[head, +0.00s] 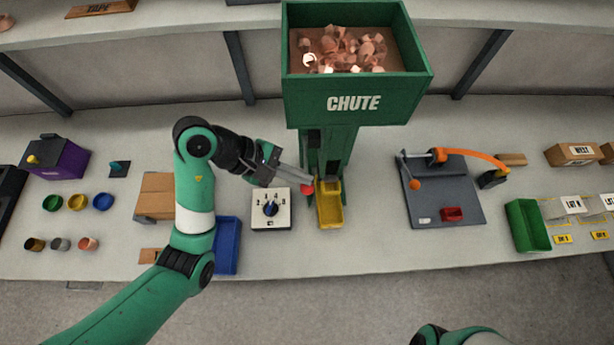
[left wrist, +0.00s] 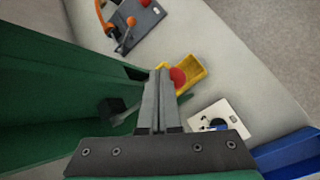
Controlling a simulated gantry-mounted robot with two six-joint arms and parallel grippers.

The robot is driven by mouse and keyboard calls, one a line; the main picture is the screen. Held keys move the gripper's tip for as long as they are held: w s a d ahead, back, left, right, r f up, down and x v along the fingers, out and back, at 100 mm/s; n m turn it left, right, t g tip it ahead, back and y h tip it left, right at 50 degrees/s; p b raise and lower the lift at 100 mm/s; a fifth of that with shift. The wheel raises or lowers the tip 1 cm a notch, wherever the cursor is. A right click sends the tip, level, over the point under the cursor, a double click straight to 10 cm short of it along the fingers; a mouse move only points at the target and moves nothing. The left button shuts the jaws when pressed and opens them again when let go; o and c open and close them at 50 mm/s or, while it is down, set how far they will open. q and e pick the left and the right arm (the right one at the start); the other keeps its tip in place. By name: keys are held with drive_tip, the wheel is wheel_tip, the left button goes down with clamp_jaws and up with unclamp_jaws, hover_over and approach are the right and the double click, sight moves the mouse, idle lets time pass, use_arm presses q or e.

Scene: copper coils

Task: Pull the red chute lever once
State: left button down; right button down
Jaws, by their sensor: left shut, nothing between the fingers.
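The green chute (head: 355,102) stands at the middle of the bench, its hopper holding copper pieces. The red lever knob (head: 307,189) shows low on the chute's left side, beside the yellow tray (head: 331,214). In the left wrist view the red knob (left wrist: 178,77) shows just right of the fingertips, in front of the yellow tray (left wrist: 196,72). My left gripper (head: 306,181) is shut and empty, its tips close to the knob. I cannot tell whether they touch it. The lever's arm is mostly hidden. My right gripper is out of view.
A white dial box (head: 271,222) sits just left of the yellow tray, with a blue bin (head: 228,245) beyond it. A grey board with an orange-handled tool (head: 470,155) lies to the right. Bare bench lies between chute and board.

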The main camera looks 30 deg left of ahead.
use_arm(q)
drive_tip(key=shift+f+b, duration=0.65)
drive_tip(key=shift+f, duration=0.3)
idle(0.6)
drive_tip(key=shift+r, duration=0.1)
idle(0.4)
drive_tip(key=shift+w+a+r+p, duration=0.1)
drive_tip(key=shift+w+r+p, duration=0.05)
drive_tip(key=shift+r+p, duration=2.15)
drive_tip(key=shift+r, duration=0.3)
drive_tip(key=r+p, duration=0.1)
drive_tip(key=r, duration=0.1)
drive_tip(key=r+p, duration=0.2)
drive_tip(key=r, duration=0.1)
drive_tip(key=shift+w+a, duration=0.1)
drive_tip(key=shift+w, duration=0.1)
